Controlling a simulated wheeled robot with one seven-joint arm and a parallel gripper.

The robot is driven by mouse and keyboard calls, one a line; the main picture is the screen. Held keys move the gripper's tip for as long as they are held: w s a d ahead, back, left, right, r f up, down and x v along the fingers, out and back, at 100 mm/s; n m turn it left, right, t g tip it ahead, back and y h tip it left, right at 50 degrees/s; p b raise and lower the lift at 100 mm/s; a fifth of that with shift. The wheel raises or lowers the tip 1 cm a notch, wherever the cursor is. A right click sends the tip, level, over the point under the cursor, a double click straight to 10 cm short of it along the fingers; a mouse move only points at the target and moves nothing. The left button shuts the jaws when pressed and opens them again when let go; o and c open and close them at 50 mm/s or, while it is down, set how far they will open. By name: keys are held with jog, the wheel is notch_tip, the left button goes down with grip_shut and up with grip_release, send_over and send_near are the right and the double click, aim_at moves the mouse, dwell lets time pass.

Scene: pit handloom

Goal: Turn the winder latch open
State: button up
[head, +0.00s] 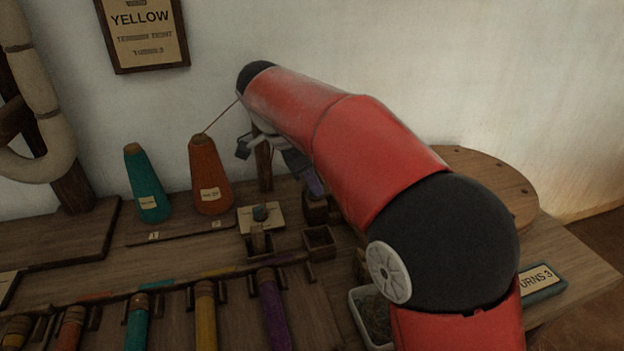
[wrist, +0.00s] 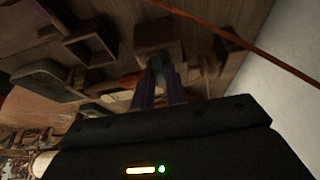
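My gripper (head: 312,188) is low over the winder end of the bench, partly hidden behind my red arm in the head view. In the wrist view its two purple-grey fingers (wrist: 160,82) point at a small wooden block (wrist: 155,38), with a narrow gap between them. Whether they touch the block or hold something cannot be told. The block (head: 316,209) also shows just below the fingers in the head view. I cannot make out the latch clearly; the fingers and arm cover that spot.
A wooden post (head: 264,168) stands left of my gripper, with a red thread running to an orange cone (head: 210,178). A teal cone (head: 147,184) stands farther left. A small open wooden box (head: 319,243) is nearby. A round wooden disc (head: 490,180) lies behind my arm.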

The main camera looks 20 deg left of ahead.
grip_shut()
jog(key=shift+n, duration=0.3)
jog(key=n+t+y+b, duration=0.1)
jog(key=n, duration=0.3)
jog(key=shift+s+d, duration=0.1)
jog(key=shift+d, duration=0.05)
jog(key=n+y, duration=0.1)
jog(key=n, duration=0.1)
jog(key=n+t+y+b, duration=0.1)
jog(key=n, duration=0.1)
jog(key=shift+d+n, duration=0.15)
jog(key=shift+n, duration=0.25)
jog(key=n+y, duration=0.2)
jog(key=n, duration=0.3)
jog(key=shift+d+r, duration=0.1)
jog(key=shift+n+g+y+p, duration=0.3)
jog(key=shift+n+y+p, duration=0.3)
jog(key=shift+n, duration=1.4)
